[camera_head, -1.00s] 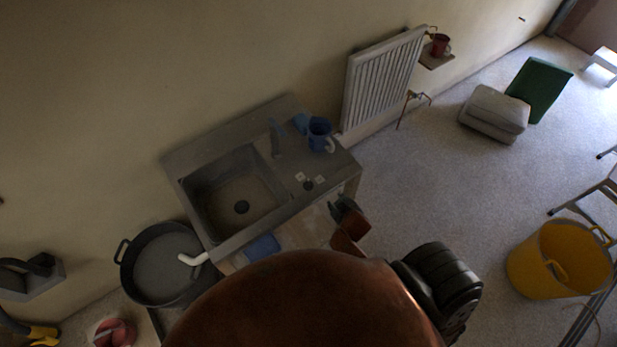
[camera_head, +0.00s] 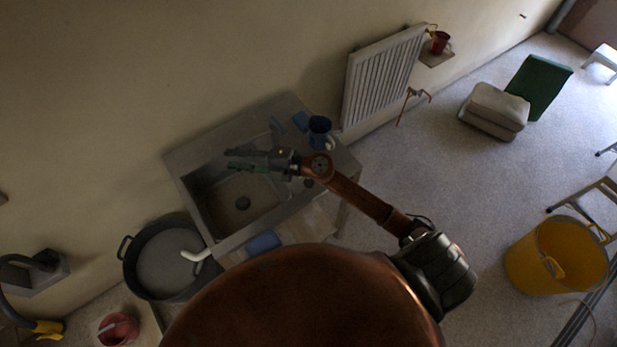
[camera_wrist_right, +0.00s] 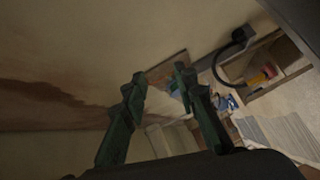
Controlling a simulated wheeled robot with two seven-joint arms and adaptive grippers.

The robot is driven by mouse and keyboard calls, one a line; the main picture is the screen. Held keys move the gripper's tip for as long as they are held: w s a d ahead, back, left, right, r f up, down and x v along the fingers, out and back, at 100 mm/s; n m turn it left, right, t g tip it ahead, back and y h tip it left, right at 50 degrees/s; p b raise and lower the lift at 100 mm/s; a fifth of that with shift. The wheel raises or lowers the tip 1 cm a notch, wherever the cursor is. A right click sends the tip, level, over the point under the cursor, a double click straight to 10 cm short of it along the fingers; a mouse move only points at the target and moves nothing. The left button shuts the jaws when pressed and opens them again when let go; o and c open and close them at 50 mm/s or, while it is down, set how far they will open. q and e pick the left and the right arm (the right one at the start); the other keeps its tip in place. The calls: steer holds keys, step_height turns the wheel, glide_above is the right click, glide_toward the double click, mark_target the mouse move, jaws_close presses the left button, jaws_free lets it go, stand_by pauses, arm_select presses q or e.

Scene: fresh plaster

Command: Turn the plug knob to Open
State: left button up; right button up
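The grey sink unit (camera_head: 192,150) stands against the wall, with a basin on its left and a flat drainer on its right. A small dark knob (camera_head: 309,183) on the drainer shows only partly beside my right arm, which covers the white labels around it. Its setting cannot be read. My right gripper (camera_head: 230,160) is over the back of the basin, left of the knob and apart from it. In the right wrist view its two green fingers (camera_wrist_right: 160,74) are spread with nothing between them. My left gripper is not in view.
A blue mug (camera_head: 319,128) stands at the drainer's back right, near the tap. A blue sponge-like block (camera_head: 263,242) lies at the front. A dark tub (camera_head: 165,262) stands left of the sink, a radiator (camera_head: 384,80) behind right, and a yellow bucket (camera_head: 540,262) far right.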

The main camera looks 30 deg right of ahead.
step_height(320, 180, down, 4)
steer(key=s+a+n+g, duration=0.2)
steer(key=n+g, duration=0.1)
steer(key=g, duration=0.1)
steer(key=n+g+h, duration=0.2)
steer(key=g+h, duration=0.5)
steer(key=h, duration=0.6)
glide_toward(309, 182)
steer(key=shift+w+a+f+p, duration=0.1)
steer(key=shift+w+f+p, duration=0.3)
steer(key=shift+w+f, duration=0.15)
steer(key=shift+f, duration=0.3)
step_height(309, 182, down, 7)
steer(key=shift+p, duration=0.75)
jaws_close()
